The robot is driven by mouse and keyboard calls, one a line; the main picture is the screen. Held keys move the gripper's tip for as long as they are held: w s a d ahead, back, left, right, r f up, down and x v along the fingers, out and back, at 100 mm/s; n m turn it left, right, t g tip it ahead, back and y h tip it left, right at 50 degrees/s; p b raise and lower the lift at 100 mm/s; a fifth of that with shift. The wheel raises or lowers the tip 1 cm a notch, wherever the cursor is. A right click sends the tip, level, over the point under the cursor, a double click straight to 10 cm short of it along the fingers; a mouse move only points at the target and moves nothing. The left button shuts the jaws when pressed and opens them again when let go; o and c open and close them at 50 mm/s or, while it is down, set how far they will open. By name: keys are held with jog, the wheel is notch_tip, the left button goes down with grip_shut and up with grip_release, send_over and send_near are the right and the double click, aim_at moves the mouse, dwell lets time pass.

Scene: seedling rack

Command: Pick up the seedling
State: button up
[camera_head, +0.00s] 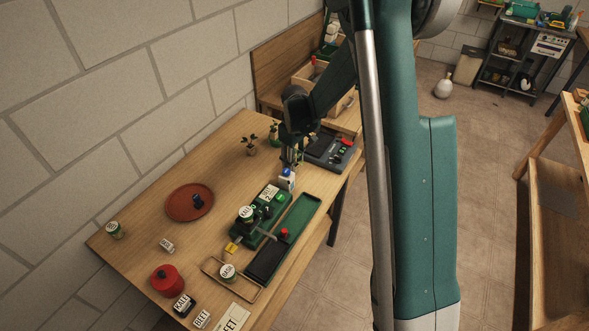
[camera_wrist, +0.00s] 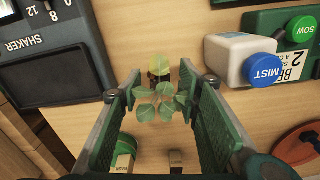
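A small green leafy seedling (camera_wrist: 157,103) shows in the wrist view between the two fingers of my gripper (camera_wrist: 160,78). A paler round leaf lies just past it, and its base is mostly hidden. My gripper is open, with a finger on each side of the leaves; I cannot tell whether either touches them. In the head view my gripper (camera_head: 289,158) is low over the table's far part. One potted seedling (camera_head: 250,146) stands left of it, and green leaves of another (camera_head: 273,134) show right beside it. I cannot tell for certain which one is between the fingers.
The white mist box (camera_wrist: 240,58) with a blue button stands close right of my fingers in the wrist view. The dark shaker unit (camera_wrist: 55,75) is at left.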

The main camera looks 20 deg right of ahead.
jog(key=shift+f, duration=1.2)
jog(key=c, duration=0.9)
